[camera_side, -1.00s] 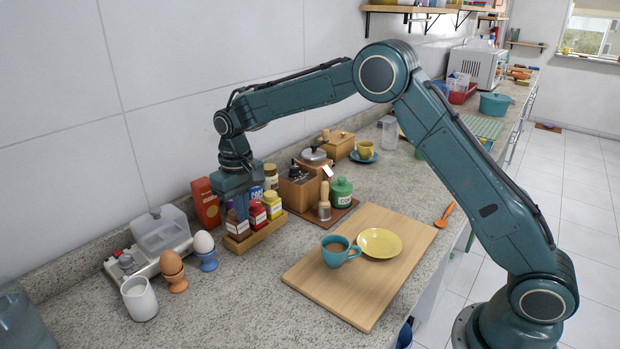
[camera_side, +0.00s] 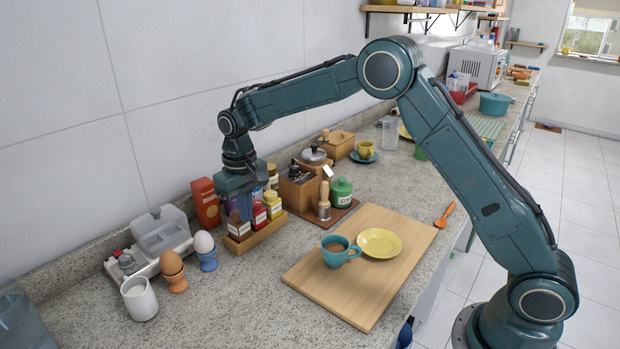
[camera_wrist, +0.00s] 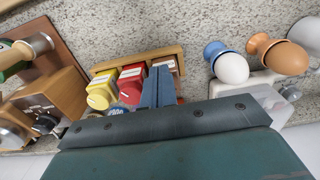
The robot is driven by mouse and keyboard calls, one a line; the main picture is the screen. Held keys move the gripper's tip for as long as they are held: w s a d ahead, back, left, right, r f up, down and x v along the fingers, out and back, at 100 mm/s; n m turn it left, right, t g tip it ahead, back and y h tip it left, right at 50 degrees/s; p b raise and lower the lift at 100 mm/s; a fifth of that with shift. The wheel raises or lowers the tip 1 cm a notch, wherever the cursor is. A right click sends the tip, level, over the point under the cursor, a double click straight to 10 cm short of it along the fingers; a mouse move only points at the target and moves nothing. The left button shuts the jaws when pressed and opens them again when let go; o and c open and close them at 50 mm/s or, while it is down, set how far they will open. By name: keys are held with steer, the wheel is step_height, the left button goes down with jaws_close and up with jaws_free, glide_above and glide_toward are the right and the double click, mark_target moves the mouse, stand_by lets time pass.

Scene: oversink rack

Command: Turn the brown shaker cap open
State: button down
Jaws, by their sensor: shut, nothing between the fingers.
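The brown shaker (camera_side: 238,229) stands at the left end of a small wooden rack (camera_side: 257,236), beside a red shaker (camera_side: 258,215) and a yellow-capped one (camera_side: 273,205). My gripper (camera_side: 241,213) points down at the brown shaker, its fingers shut and empty. In the wrist view the shut fingers (camera_wrist: 158,72) cover most of the brown shaker, and only a pale and brown part (camera_wrist: 169,64) shows. Its cap is hidden, so I cannot tell how it is turned or whether the fingers touch it.
Two eggs in cups (camera_side: 172,270) (camera_side: 205,250) and a white cup (camera_side: 139,298) stand to the left. A wooden box with a grinder (camera_side: 299,191) is close on the right. A wooden board (camera_side: 330,289) bears a teal cup and yellow saucer. Bare counter lies in front of the rack.

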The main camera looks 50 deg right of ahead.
step_height(320, 180, up, 6)
stand_by(1.0)
steer(key=shift+s+a+r, duration=0.25)
steer(key=shift+a+r, duration=0.1)
steer(key=shift+r, duration=0.15)
steer(key=shift+f, duration=0.2)
step_height(320, 180, down, 7)
steer(key=shift+r, duration=0.2)
stand_by(0.4)
